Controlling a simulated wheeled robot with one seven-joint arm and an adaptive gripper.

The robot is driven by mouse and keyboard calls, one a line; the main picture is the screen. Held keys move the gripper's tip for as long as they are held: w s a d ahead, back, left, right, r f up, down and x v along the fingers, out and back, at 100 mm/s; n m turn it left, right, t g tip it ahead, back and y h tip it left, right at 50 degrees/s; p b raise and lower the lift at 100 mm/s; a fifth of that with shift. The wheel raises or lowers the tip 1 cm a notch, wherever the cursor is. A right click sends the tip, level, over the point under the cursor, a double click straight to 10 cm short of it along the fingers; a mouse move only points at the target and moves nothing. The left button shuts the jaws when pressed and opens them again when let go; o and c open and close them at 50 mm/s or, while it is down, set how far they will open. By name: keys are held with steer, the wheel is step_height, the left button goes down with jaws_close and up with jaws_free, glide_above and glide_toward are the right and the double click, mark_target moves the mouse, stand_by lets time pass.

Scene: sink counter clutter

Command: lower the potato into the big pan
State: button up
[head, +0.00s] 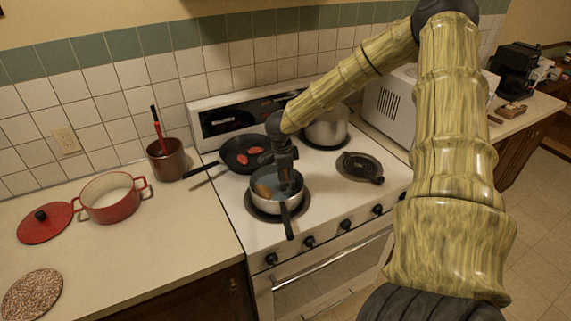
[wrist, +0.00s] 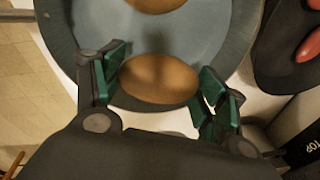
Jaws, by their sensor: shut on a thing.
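The pan (head: 299,198) is a steel saucepan with a black handle on the front left burner. Its blue-grey inside fills the top of the wrist view (wrist: 100,25). My gripper (head: 285,178) points down into the pan's opening from above. In the wrist view its green-padded fingers (wrist: 162,72) are shut on a brown potato (wrist: 158,79), over the pan's right part as the head view sees it. Whether the held potato touches the pan's bottom cannot be told. Another potato (head: 264,189) lies in the pan's left part and shows at the wrist view's top edge (wrist: 155,4).
A black frying pan (head: 229,157) with red items sits behind the saucepan. A steel pot (head: 327,132) stands at the back right burner, and a dark round item (head: 358,166) lies on the front right. A red pot (head: 110,205) and lid (head: 45,225) are on the left counter.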

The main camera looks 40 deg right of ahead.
steer(key=shift+f+b, duration=0.8)
steer(key=shift+f, duration=1.05)
stand_by(1.6)
steer(key=o, duration=1.2)
steer(key=shift+s+a+r, duration=0.1)
steer(key=shift+a+r, duration=0.2)
steer(key=shift+r, duration=1.65)
steer(key=shift+s+a+r, duration=0.15)
steer(key=shift+a+r, duration=0.15)
steer(key=shift+r, duration=1.7)
steer(key=shift+s+a+r, duration=0.1)
steer(key=shift+a+r, duration=0.2)
steer(key=shift+r, duration=1.65)
